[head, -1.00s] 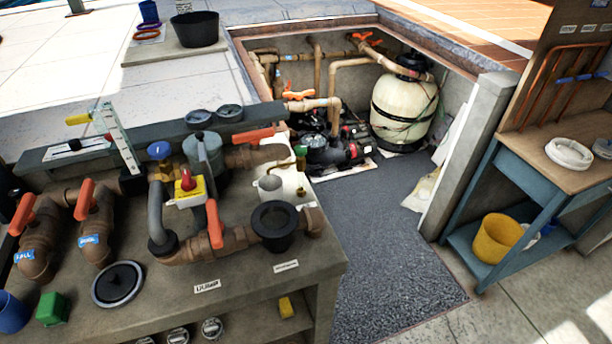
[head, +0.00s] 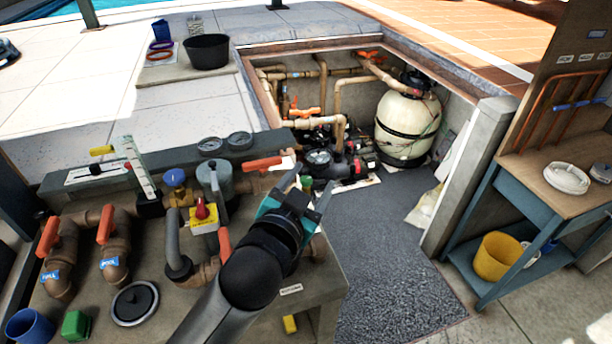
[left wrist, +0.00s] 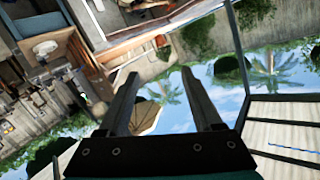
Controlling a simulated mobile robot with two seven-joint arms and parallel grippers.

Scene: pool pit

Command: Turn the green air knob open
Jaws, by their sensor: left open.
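The green knob (head: 306,182) shows as a small green shape in the head view, at the far right part of the bench. My left gripper (head: 303,195) is in front of it, and the fingers partly cover that area. I cannot tell whether they touch it. In the left wrist view, my left gripper (left wrist: 163,100) has its two dark fingers spread apart with nothing between them. I cannot make out the knob there. My right gripper is not in view.
The bench (head: 245,318) carries brown pipes, orange-handled valves (head: 105,224), a red knob on a yellow box (head: 203,216), and a black-and-white disc (head: 135,304). Beyond lies a pit with a cream tank (head: 405,128). A blue table (head: 488,205) stands at right.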

